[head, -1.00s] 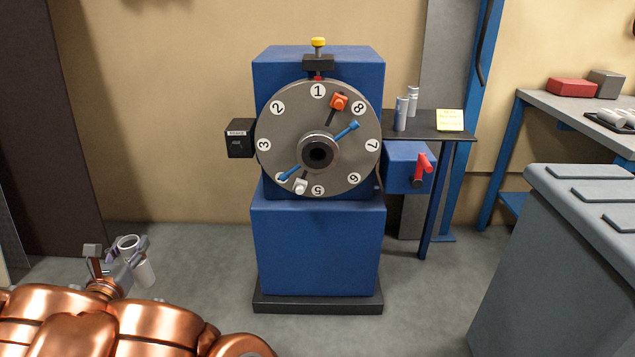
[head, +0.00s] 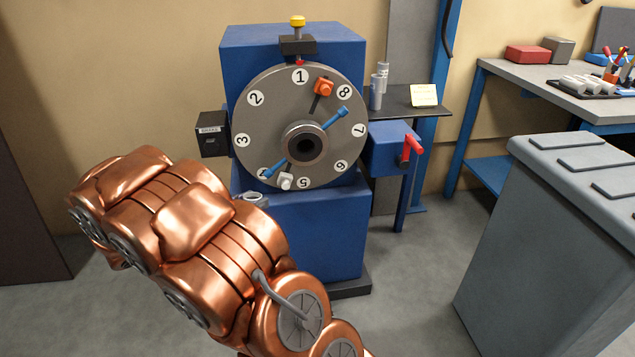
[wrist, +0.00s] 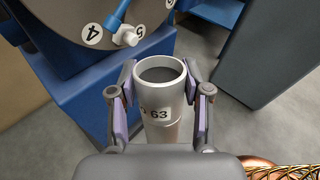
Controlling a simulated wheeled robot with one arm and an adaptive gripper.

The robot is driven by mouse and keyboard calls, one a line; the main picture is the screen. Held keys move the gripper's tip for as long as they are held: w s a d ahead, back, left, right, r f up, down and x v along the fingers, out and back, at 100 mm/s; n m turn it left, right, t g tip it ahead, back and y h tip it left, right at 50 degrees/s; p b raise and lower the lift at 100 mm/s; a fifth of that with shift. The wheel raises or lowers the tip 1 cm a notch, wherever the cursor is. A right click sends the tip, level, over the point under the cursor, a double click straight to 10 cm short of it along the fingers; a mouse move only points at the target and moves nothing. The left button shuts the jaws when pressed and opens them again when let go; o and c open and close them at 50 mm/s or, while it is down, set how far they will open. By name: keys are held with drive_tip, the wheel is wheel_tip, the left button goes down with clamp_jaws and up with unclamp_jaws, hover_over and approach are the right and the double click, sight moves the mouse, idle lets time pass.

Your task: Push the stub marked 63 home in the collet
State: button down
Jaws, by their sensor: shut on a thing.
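The stub marked 63 (wrist: 158,112) is a pale grey, open-topped cylinder, upright in the wrist view. My gripper (wrist: 162,98) is shut on it, with a lilac-padded finger on each side. In the head view my copper arm hides most of the gripper; a pale ring-like bit beside the arm (head: 252,197) may be the stub's rim. The collet (head: 305,146) is the dark round bore at the hub of the grey numbered dial (head: 262,108). The stub is apart from the collet, lower and to its left in the head view. The bore looks empty.
Blue two-ended bar, orange block (head: 323,87) and white knob (head: 285,182) sit on the dial face. A red handle (head: 413,145) juts from the blue side box. Two grey cylinders (head: 376,92) stand on the side shelf. A grey cabinet (head: 550,230) stands right; floor between is open.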

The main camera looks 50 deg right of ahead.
drive_tip(key=s+d+f+m+g+y+p, duration=0.2)
drive_tip(key=s+d+m+g+y, duration=0.1)
drive_tip(key=s+m+y, duration=0.65)
drive_tip(key=s+d+f+m+g+y+p, duration=0.2)
drive_tip(key=s+d+m+g+y, duration=0.1)
drive_tip(key=s+m+y, duration=0.7)
drive_tip(key=w+d+r+m+t+p, duration=0.3)
drive_tip(key=w+d+r+m+t, duration=0.2)
drive_tip(key=w+r+m+t, duration=0.2)
drive_tip(key=shift+w+d+r+m+t+p, duration=0.35)
drive_tip(key=shift+w+r+t, duration=0.45)
drive_tip(key=shift+w+r, duration=0.8)
drive_tip(key=shift+s+r, duration=0.35)
drive_tip(key=shift+r, duration=0.15)
drive_tip(key=shift+w+d, duration=0.25)
drive_tip(key=shift+w, duration=0.1)
